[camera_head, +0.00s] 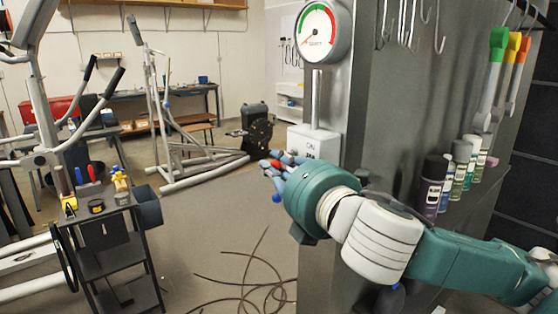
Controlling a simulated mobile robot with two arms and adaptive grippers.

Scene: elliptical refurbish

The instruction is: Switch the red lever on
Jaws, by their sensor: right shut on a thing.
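My right arm comes in from the lower right, and its gripper (284,161) is at the front of a white box (318,143) on the side of the grey cabinet. The gripper is shut on the red lever (276,163). Only a small red end of the lever shows between the fingers; the rest is hidden by the gripper and my wrist. The box carries dark lettering that is partly covered. A round gauge (318,35) with a green and red scale is above it on a pipe. My left gripper is not in view.
Spray cans (430,187) stand on the cabinet's side shelf, with hooks and coloured-handled tools (493,75) above. A black tool cart (105,240) stands at left. Loose cables (250,280) lie on the floor. Exercise machines stand further back; the middle floor is mostly clear.

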